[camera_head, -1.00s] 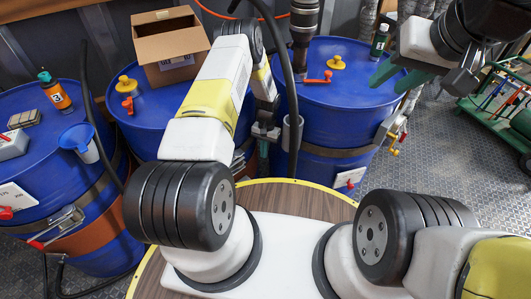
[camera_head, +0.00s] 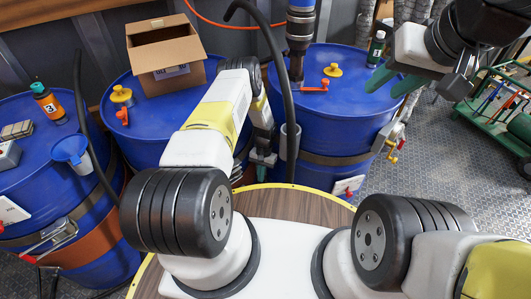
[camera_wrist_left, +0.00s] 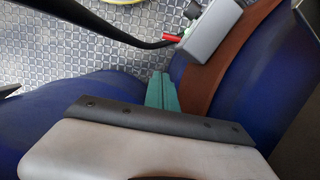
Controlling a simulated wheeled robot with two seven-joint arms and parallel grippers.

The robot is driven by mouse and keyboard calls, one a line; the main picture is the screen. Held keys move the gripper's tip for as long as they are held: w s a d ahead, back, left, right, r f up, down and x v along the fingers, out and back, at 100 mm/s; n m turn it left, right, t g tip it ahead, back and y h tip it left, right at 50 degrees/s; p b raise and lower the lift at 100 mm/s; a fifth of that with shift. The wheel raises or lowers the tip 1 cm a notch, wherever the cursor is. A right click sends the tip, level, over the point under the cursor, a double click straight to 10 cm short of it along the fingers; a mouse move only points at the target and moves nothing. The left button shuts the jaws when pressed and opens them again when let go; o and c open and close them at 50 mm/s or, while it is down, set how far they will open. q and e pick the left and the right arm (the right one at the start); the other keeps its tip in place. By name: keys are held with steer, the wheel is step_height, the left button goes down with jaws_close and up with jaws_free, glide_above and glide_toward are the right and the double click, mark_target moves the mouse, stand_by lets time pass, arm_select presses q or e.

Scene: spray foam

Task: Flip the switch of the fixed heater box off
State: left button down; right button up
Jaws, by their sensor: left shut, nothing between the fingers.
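A grey heater box (camera_wrist_left: 212,30) with a red switch lever (camera_wrist_left: 173,38) sits against the brown band (camera_wrist_left: 200,88) around a blue drum at the top of the left wrist view. The brown band also shows on the drum at left in the head view (camera_head: 98,238), but I cannot make out this box there. My left gripper's green fingers (camera_wrist_left: 161,92) are shut and empty, below and apart from the red lever in the wrist picture. In the head view my left gripper (camera_head: 262,160) hangs between two drums. My right gripper (camera_head: 396,80) is open and empty at upper right.
Blue drums stand close by; the right one (camera_head: 330,115) carries a yellow cap and red valve handle. An open cardboard box (camera_head: 166,52) stands on the middle drum. A black hose (camera_head: 285,90) hangs close to my left gripper. A green cart (camera_head: 500,90) stands at right.

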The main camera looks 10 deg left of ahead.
arm_select(q)
steer(key=s+a+f, duration=0.1)
steer(key=s+f, duration=0.4)
steer(key=f, duration=0.2)
steer(key=shift+s+a+f, duration=0.15)
steer(key=shift+s+f, duration=0.05)
steer(key=shift+f, duration=0.15)
